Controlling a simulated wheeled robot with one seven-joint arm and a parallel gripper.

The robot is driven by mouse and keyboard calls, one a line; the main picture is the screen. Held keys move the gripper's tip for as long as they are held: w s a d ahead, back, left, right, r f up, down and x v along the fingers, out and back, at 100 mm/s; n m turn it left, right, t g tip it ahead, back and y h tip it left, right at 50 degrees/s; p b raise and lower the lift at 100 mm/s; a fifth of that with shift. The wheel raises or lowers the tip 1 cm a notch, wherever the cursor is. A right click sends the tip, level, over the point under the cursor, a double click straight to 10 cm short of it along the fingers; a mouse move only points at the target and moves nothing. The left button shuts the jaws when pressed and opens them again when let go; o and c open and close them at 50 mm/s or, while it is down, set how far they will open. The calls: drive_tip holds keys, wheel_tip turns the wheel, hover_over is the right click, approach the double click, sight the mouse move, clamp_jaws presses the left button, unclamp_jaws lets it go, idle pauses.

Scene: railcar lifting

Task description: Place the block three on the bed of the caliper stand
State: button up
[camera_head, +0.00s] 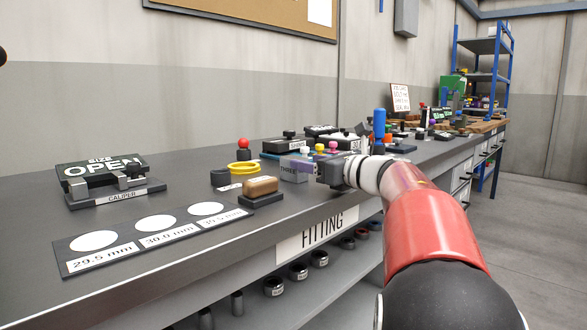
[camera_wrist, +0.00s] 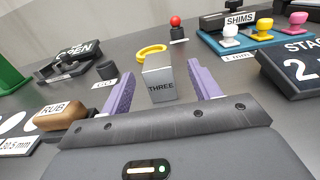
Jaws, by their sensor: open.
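Block three (camera_wrist: 160,84) is a grey block labelled THREE, upright on the bench in the wrist view. It also shows in the head view (camera_head: 291,173), partly hidden by my gripper. My gripper (camera_wrist: 162,76) is open, its purple fingers on either side of the block with a visible gap on each side. The caliper stand (camera_head: 116,196) is at the left of the bench in the head view, with a dark bed, grey jaws and an OPEN sign behind. It also shows at the left in the wrist view (camera_wrist: 68,69).
A size board (camera_head: 150,247) with white circles lies in front of the caliper stand. A brown-topped RUB block (camera_head: 261,187), a yellow ring (camera_head: 243,168) and a red-knobbed post (camera_head: 243,146) stand near block three. Shims (camera_wrist: 264,27) and a stage block (camera_wrist: 295,68) are to the right.

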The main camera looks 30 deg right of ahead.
sight(294, 157)
drive_tip(key=shift+p+x, duration=0.4)
drive_tip(key=shift+x, duration=2.4)
drive_tip(key=shift+s+a+f, duration=0.1)
drive_tip(key=shift+a, duration=0.1)
drive_tip(key=shift+c, duration=0.3)
clamp_jaws()
